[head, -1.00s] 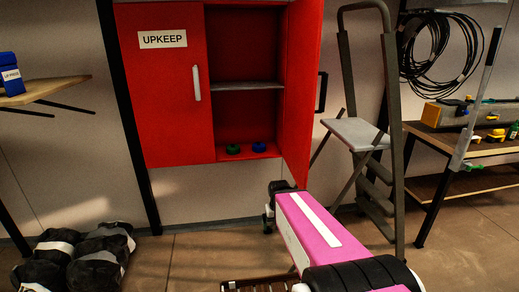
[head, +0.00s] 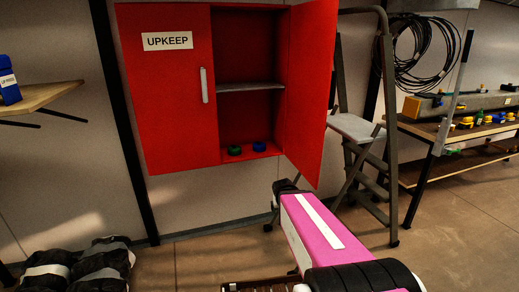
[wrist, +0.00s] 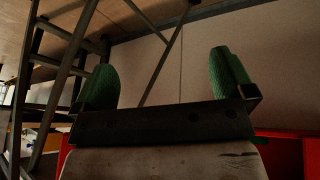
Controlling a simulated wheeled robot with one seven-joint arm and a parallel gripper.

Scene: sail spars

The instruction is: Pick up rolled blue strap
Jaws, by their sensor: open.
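The rolled blue strap (head: 259,146) is a small dark blue roll on the floor of the open red cabinet (head: 182,110), to the right of a green roll (head: 234,150). My gripper (wrist: 165,78) shows in the wrist view with its two green-padded fingers wide apart and nothing between them. In the head view my pink arm reaches forward, low and in front of the cabinet, and its end is well below the strap. The strap does not show clearly in the wrist view.
The cabinet's right door (head: 307,90) stands open. A stepladder (head: 390,140) is right of it, then a workbench (head: 450,130) with small items. Dark bags (head: 75,268) lie at lower left, below a wooden shelf (head: 40,96) with a blue bottle.

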